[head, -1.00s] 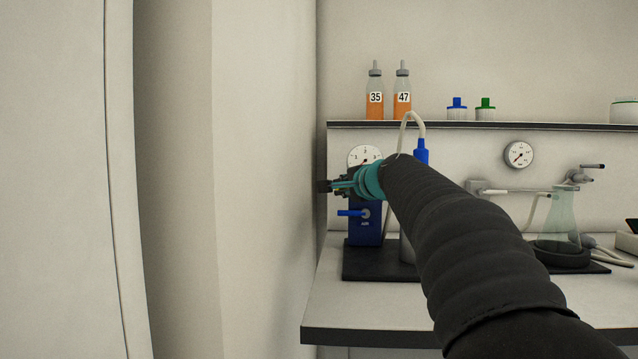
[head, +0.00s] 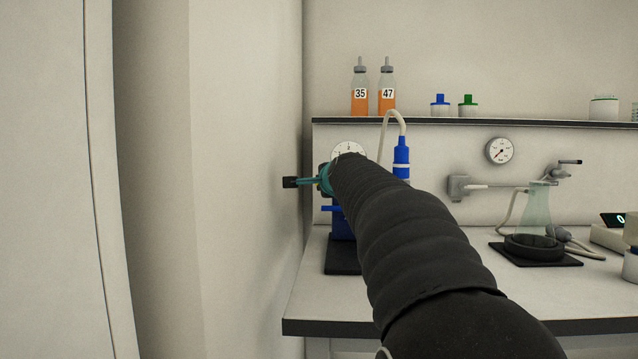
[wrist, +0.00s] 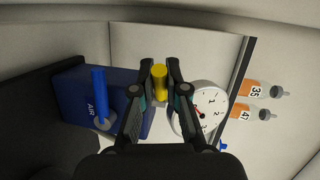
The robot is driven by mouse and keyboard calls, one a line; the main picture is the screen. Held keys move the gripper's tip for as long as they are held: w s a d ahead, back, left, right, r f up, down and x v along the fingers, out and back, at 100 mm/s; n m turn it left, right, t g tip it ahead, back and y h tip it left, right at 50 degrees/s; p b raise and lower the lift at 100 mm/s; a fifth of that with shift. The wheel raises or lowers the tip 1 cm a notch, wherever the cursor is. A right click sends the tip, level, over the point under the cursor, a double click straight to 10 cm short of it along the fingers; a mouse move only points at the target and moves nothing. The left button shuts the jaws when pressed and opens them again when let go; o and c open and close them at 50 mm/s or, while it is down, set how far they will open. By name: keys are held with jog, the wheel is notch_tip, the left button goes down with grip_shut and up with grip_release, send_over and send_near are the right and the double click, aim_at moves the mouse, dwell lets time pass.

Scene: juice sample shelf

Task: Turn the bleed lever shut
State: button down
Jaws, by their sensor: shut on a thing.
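My gripper (wrist: 160,78) is shut on a yellow lever (wrist: 160,88), which shows between the two fingertips in the wrist view. No label on the yellow lever can be read. A blue lever (wrist: 99,90) marked AIR sits beside it on the blue block (wrist: 72,112), apart from the fingers. A round white gauge (wrist: 212,98) with a red needle is on the other side of the fingers. In the head view my gripper (head: 291,182) reaches left past the blue block (head: 342,226), and my arm hides much of the block and part of the gauge (head: 349,148). The yellow lever is hidden there.
Two orange bottles, 35 (head: 360,97) and 47 (head: 386,97), stand on the shelf (head: 450,121) above. A wall (head: 245,180) is close on the left. A flask (head: 537,215) and a second gauge (head: 499,151) are at the right. A blue-ended hose (head: 402,150) rises behind my arm.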

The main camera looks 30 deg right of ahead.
dwell(0.3)
jog(key=c, duration=1.2)
grip_release()
jog(key=shift+w+a, duration=0.1)
jog(key=v, duration=1.2)
jog(key=shift+r, duration=0.1)
